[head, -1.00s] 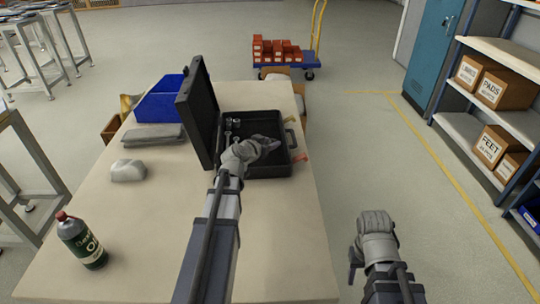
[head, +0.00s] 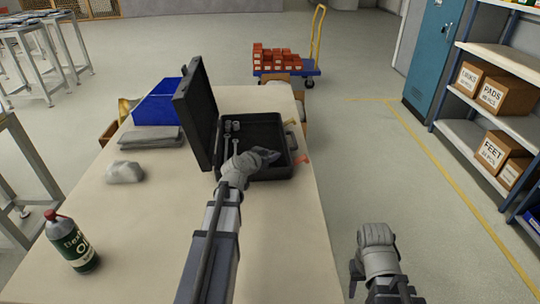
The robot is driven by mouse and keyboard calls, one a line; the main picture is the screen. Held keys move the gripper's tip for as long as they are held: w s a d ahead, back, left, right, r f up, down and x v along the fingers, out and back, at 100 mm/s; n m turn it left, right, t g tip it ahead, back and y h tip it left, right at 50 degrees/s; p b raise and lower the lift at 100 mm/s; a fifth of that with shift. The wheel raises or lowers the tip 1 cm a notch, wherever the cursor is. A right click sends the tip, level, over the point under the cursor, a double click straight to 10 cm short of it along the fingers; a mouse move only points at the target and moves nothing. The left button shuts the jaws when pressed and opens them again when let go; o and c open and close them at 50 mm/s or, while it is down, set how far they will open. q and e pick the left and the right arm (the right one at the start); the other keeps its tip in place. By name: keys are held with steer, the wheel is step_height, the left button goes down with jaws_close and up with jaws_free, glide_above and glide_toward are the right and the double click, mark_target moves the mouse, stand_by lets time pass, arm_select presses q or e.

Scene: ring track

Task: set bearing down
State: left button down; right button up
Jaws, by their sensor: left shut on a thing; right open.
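My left gripper (head: 265,156) reaches over the open black tool case (head: 284,172) on the bench. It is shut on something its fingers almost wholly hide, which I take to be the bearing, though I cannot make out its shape. The gripper is over the near part of the case interior; I cannot tell whether what it holds touches the case floor.
The bench (head: 130,220) holds a blue bin (head: 157,108), a folded grey cloth (head: 151,137), a pale crumpled rag (head: 125,172) and an oil bottle (head: 72,241). The raised case lid (head: 195,112) stands left of my gripper. Shelves (head: 490,130) stand at right.

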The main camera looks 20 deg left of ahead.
arm_select(q)
steer(key=shift+f, duration=0.2)
steer(key=shift+c, duration=2.2)
jaws_free()
steer(key=shift+r, duration=0.1)
steer(key=shift+r+p, duration=0.75)
steer(key=p+v, duration=0.2)
steer(key=v, duration=0.5)
steer(key=shift+d+f, duration=0.1)
steer(key=shift+s, duration=0.25)
